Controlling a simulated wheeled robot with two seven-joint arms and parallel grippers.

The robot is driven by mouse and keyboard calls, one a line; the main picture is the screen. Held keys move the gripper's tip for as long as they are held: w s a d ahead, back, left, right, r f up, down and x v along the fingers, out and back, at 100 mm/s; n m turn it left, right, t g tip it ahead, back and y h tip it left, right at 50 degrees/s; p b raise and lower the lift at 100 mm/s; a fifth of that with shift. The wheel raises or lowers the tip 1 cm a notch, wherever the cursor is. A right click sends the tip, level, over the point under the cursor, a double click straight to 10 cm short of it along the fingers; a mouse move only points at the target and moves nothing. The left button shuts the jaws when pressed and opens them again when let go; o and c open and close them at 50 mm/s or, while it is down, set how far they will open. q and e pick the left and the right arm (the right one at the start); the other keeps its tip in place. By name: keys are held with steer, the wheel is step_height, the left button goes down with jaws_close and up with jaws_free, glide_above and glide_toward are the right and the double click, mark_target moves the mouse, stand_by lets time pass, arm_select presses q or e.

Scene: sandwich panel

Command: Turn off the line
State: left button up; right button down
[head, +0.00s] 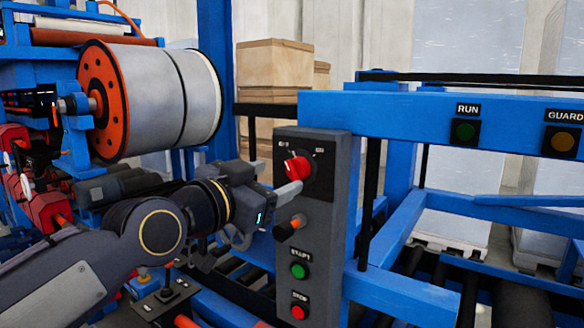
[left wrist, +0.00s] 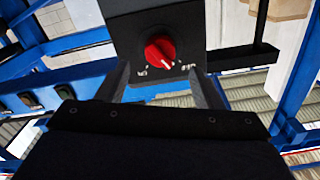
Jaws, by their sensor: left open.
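The dark control panel (head: 325,235) carries a red rotary knob (head: 297,167) on a black plate near its top. Small labels flank the knob, too small to read surely. Below are a black-and-orange selector (head: 289,228), a green START button (head: 299,270) and a red STOP button (head: 299,311). My left gripper (head: 275,178) is open and empty, its fingers pointing at the panel just left of the knob. In the left wrist view, the knob (left wrist: 160,48) shows beyond and between the spread fingers (left wrist: 161,88), with no visible contact. My right gripper is out of view.
A blue beam (head: 400,110) right of the panel carries a green RUN lamp (head: 465,131) and an amber GUARD lamp (head: 562,140). A large roll (head: 155,95) with an orange flange stands at left. Boxes (head: 275,80) are stacked behind. Blue frame rails surround the panel.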

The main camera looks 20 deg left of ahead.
mark_target(290, 172)
arm_select(q)
steer(key=p+x, duration=0.2)
steer(key=x, duration=0.2)
steer(key=shift+w+r, duration=0.1)
steer(key=shift+w, duration=0.05)
steer(key=shift+w+d, duration=0.2)
steer(key=shift+w, duration=0.3)
